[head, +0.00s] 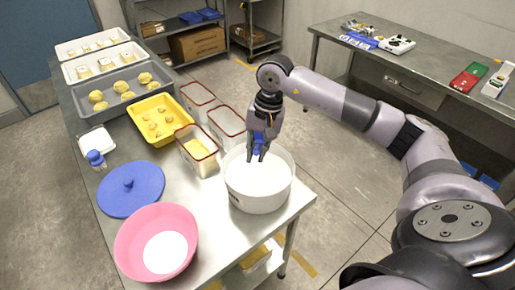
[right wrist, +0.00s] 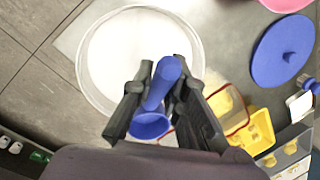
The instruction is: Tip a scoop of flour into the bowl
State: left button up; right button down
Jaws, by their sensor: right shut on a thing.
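My right gripper (head: 257,156) points down over the white round tub (head: 258,201), which holds white flour (head: 262,179). It is shut on a blue scoop (head: 259,142); the scoop's handle and cup also show between the fingers in the right wrist view (right wrist: 161,85). Whether the scoop holds flour cannot be told. The pink bowl (head: 140,226) stands at the table's near left, with a white patch in its bottom. My left gripper is not in view.
A blue lid (head: 131,190) lies behind the bowl. Clear bins with red rims (head: 197,143) stand close behind the tub. A yellow tray (head: 160,118), a grey tray (head: 120,90) and white trays (head: 88,66) fill the far end. Bare steel lies between bowl and tub.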

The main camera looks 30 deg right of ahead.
jog(key=shift+f, duration=0.65)
notch_tip(320, 180, down, 13)
jog(key=b, duration=1)
jog(key=shift+r, duration=0.1)
notch_tip(320, 180, up, 12)
jog(key=p, duration=0.5)
jog(key=shift+p, duration=0.35)
dwell(0.7)
jog(key=shift+r, duration=0.1)
dwell(0.7)
